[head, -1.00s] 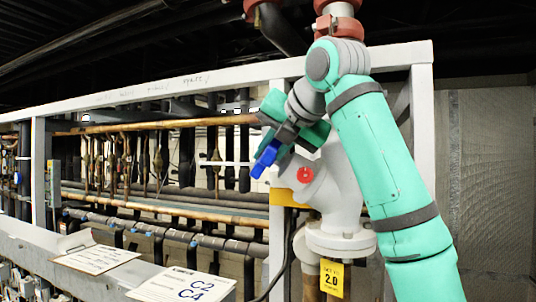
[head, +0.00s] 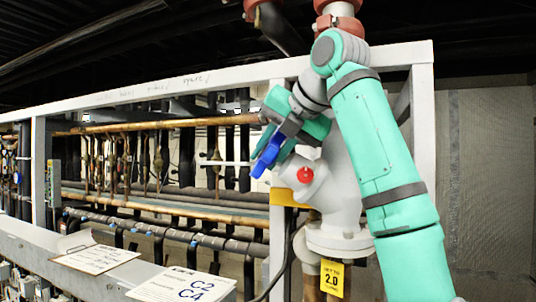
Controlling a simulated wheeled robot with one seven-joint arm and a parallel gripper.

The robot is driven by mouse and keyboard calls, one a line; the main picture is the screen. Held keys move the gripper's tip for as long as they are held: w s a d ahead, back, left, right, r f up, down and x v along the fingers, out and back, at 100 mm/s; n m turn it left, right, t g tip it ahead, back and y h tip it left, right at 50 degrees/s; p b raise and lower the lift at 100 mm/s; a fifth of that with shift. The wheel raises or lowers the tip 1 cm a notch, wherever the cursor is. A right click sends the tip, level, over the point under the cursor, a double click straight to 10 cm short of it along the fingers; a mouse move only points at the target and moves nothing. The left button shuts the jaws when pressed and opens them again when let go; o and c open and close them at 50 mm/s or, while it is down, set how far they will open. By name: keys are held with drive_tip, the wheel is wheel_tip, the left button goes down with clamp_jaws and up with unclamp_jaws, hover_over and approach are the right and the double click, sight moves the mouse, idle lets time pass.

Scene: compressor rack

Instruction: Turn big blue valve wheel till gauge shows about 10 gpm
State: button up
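My gripper (head: 272,152) is at the end of my teal arm, in front of the rack and left of the white valve body (head: 340,205). A blue piece (head: 268,157) shows at its end, slanting down to the left. I cannot tell whether this is part of the valve wheel or of my gripper. No full big blue wheel can be made out. No gauge reading in gpm is legible. My wrist hides the fingertips, so I cannot see whether they are open or shut.
A small red knob (head: 305,175) sits on the white valve body. A yellow tag (head: 332,278) reading 2.0 hangs below it. A white frame post (head: 278,245) stands beside it. Copper and dark pipes fill the rack at left. A clipboard (head: 95,257) and a C2 C4 sign (head: 180,285) lie in front.

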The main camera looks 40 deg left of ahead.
drive_tip(key=v, duration=1)
drive_tip(key=shift+s+d+r, duration=0.15)
drive_tip(key=shift+d+r, duration=0.05)
drive_tip(key=shift+d, duration=0.15)
